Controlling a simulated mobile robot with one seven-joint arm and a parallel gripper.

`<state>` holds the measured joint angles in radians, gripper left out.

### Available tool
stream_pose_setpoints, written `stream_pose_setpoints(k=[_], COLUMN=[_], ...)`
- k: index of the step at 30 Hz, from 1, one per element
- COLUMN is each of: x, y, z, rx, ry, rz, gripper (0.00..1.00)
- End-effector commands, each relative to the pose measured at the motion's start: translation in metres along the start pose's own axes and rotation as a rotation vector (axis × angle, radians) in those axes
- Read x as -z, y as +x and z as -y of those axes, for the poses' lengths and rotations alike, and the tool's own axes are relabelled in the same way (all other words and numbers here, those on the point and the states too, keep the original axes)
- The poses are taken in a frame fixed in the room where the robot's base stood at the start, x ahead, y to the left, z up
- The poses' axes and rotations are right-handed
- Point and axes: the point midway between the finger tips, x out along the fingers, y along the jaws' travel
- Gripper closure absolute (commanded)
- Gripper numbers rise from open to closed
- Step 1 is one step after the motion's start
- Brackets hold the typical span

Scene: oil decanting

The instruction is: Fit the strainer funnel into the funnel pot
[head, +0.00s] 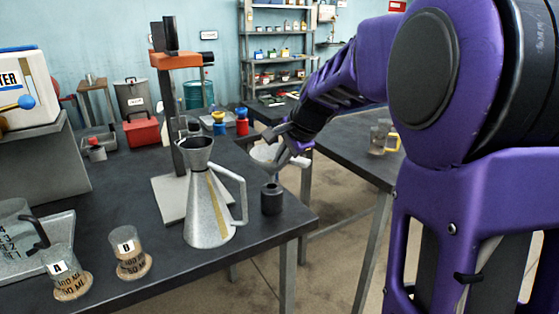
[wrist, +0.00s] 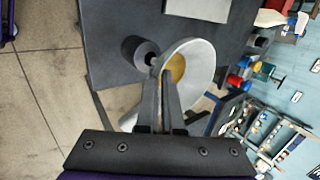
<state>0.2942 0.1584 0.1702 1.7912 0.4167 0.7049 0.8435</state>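The strainer funnel (wrist: 205,65) is a pale grey cone with a yellow strainer inside. In the head view the funnel (head: 262,153) is partly hidden by my gripper (head: 281,160). My gripper's fingers (wrist: 160,78) are close together at the funnel's rim and look shut on it. A small dark cylindrical pot (head: 272,201), which looks like the funnel pot, stands upright near the table's right corner, just below the funnel. It also shows in the wrist view (wrist: 132,47), beside the funnel. I cannot tell whether the spout touches the pot.
A metal can (head: 207,215) with a flared mouth and handle stands close left of the pot. Behind it is an orange-topped stand (head: 173,120). Beakers A (head: 66,278) and B (head: 128,255) stand front left. The table edge lies close to the pot.

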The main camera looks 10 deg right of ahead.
Motion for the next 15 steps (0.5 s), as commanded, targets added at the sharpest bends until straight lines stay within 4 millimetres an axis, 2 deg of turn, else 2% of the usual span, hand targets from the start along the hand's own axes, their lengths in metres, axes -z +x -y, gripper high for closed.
stream_pose_setpoints(k=[15], x=[0.0000], y=[0.0068], z=[-0.0045], rx=[0.000], ry=[0.000], rz=[0.000], gripper=[1.00])
